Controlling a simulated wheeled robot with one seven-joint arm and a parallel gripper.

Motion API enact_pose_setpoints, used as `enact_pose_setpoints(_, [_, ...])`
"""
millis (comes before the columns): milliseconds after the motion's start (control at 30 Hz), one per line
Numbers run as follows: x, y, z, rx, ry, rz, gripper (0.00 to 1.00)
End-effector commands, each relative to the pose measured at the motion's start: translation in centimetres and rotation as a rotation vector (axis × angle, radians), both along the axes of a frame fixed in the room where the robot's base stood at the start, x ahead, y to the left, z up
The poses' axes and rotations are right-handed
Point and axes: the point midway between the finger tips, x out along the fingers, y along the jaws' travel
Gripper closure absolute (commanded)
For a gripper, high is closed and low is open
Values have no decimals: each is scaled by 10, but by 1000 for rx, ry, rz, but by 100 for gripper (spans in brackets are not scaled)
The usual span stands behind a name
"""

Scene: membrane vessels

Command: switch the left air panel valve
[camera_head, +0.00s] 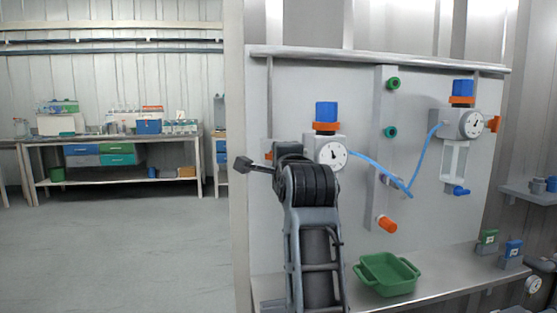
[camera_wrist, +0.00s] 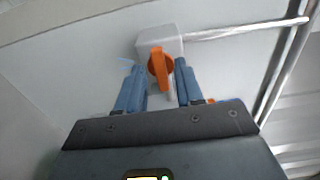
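The left air unit on the panel has a white round gauge (camera_head: 332,154) and a blue and orange knob (camera_head: 326,116) on top. The orange valve handle (camera_wrist: 160,72) is near the top middle of the wrist view, on a pale grey block (camera_wrist: 159,38). In the head view a sliver of orange (camera_head: 268,157) shows left of the gauge, mostly hidden by my arm. My gripper (camera_wrist: 158,66) is open, its two blue fingers on either side of the handle. Small gaps show between handle and fingers; I cannot tell how deep the handle sits. The head view hides the fingers.
A second air unit (camera_head: 462,123) with gauge and orange handle is at the panel's right. Blue tubing (camera_head: 378,166) runs between the units. A green bin (camera_head: 387,273) stands on the ledge below. A bench (camera_head: 115,145) with lab items is far left; the floor there is clear.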

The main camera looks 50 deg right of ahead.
Motion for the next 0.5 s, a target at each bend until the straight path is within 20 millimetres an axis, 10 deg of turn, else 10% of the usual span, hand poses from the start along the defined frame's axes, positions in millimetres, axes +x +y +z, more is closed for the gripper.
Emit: enact_pose_setpoints(500, [-24, 17, 0, -2, -1, 3, 61])
